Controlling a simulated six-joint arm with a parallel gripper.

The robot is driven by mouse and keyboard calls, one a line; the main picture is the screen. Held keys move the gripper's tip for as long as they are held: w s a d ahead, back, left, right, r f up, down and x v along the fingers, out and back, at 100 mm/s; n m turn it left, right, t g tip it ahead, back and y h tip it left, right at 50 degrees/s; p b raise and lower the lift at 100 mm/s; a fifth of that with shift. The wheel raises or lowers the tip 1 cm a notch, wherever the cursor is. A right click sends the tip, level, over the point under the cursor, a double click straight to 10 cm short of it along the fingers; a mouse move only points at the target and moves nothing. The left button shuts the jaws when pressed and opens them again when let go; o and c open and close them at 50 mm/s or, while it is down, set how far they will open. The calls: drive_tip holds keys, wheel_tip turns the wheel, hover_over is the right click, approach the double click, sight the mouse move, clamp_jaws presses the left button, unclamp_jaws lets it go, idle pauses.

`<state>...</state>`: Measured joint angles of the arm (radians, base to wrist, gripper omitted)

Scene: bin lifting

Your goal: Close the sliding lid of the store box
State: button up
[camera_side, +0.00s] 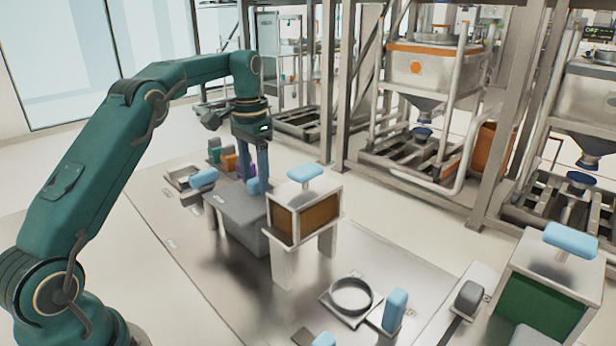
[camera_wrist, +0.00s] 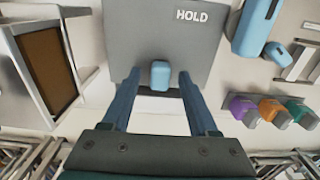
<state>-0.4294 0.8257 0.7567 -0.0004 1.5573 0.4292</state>
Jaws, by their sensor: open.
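A grey box (camera_side: 238,218) stands on the bench in the side view, below my gripper (camera_side: 258,182). In the wrist view, its flat grey lid (camera_wrist: 155,30) is marked HOLD and has a small blue knob (camera_wrist: 160,74) near the edge closest to me. My gripper (camera_wrist: 159,78) points down with its two dark blue fingers apart, one on each side of the knob. Gaps show between the knob and both fingers, so it is not gripped. A pale strip shows past the lid's edge; I cannot tell whether it is an opening. The box's inside is hidden.
A pale box with a brown front (camera_side: 306,217) and a blue top handle stands close right of the grey box. Purple (camera_wrist: 241,107), orange (camera_wrist: 270,109) and green (camera_wrist: 299,112) blocks sit nearby. A ring (camera_side: 350,295) and blue block (camera_side: 395,311) are at the front. Bench front left is clear.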

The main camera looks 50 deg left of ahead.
sight(227, 205)
drive_tip(key=shift+s, duration=0.1)
drive_tip(key=shift+s, duration=3.25)
drive_tip(key=shift+s+r, duration=0.1)
drive_tip(key=shift+r, duration=0.05)
wheel_tip(227, 205, up, 4)
drive_tip(key=shift+r, duration=0.1)
drive_tip(key=s+d+r+m+t, duration=0.2)
drive_tip(key=s+d+r, duration=0.1)
drive_tip(key=d+r, duration=0.4)
drive_tip(key=s+d+f+n+t, duration=0.1)
drive_tip(key=s+d+f+t, duration=0.2)
drive_tip(key=s+d+f, duration=0.3)
drive_tip(key=shift+s+d+f, duration=0.25)
drive_tip(key=shift+s+d, duration=1.25)
drive_tip(key=shift+s, duration=0.65)
